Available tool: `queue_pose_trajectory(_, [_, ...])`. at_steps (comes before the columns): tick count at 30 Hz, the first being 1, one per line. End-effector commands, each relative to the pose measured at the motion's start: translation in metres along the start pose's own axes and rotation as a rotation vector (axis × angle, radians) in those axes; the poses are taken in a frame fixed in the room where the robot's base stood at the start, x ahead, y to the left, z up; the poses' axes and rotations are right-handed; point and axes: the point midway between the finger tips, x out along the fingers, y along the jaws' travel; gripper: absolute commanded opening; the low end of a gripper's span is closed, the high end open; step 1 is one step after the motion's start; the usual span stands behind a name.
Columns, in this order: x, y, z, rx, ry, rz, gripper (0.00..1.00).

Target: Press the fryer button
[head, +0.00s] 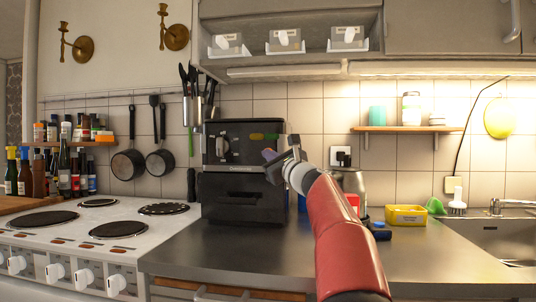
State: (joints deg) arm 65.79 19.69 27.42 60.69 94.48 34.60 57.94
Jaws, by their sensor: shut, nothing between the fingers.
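The black fryer (243,195) stands on the dark counter, right of the stove. Its front panel carries a dial (222,146) on the left. My gripper (270,156) comes in from the right on my red arm. It is shut and empty, and appears in front of the right part of the panel, a little below the green button. I cannot tell whether it touches the fryer. My gripper hides part of the fryer's right edge.
A white stove (70,235) with several dark hotplates is at the left. A yellow box (406,216) and a metal canister (352,186) stand on the counter right of the fryer. The sink (500,236) is at the far right. The counter front is mostly clear.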

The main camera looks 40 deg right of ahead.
Motion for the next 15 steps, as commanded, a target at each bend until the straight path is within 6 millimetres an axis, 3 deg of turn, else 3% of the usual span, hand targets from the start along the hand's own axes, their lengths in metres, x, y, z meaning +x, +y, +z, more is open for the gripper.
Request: queue_pose_trajectory(15, [-0.010, 0.008, 0.005, -0.002, 0.000, -0.001, 0.00])
